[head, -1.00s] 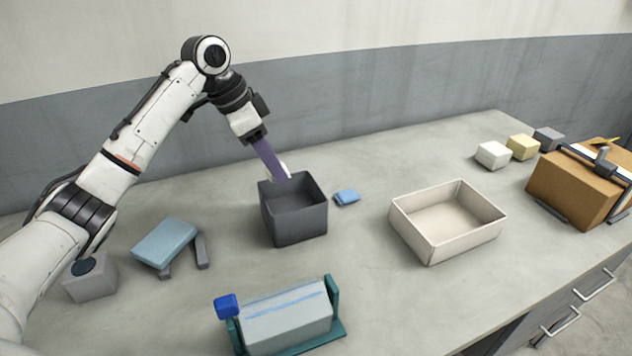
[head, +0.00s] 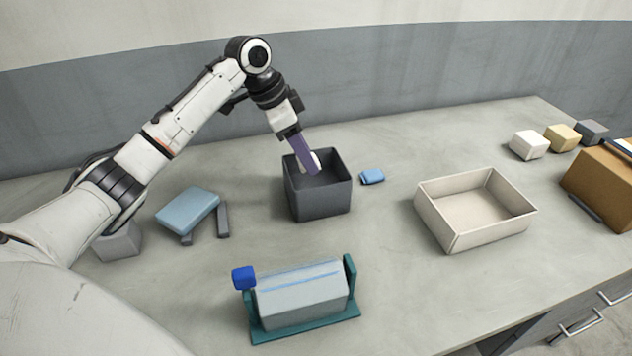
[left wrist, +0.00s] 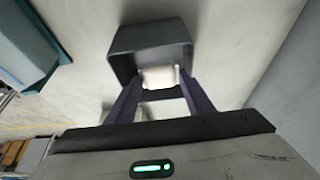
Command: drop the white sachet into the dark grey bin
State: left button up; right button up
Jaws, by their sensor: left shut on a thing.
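The white sachet (left wrist: 160,77) is between the fingertips of my left gripper (left wrist: 158,92), which is shut on it. In the head view a little of the sachet (head: 311,160) shows beside the purple fingers of my left gripper (head: 314,172). The dark grey bin (head: 319,201) is an open-topped square box on the worktop. My left fingertips and the sachet are over the bin's opening, at about rim height. In the left wrist view the bin (left wrist: 150,35) lies just beyond the sachet. My right gripper is in neither view.
A blue sachet (head: 372,177) lies right of the bin. A cream tray (head: 452,236) stands farther right. A teal-framed roller device (head: 305,297) is in front, and a light blue pad (head: 188,211) on grey bars is left. Several small blocks sit at the far right.

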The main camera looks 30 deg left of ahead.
pick_arm(q)
jog(key=o, duration=1.1)
jog(key=shift+r, duration=0.15)
jog(key=v, duration=1)
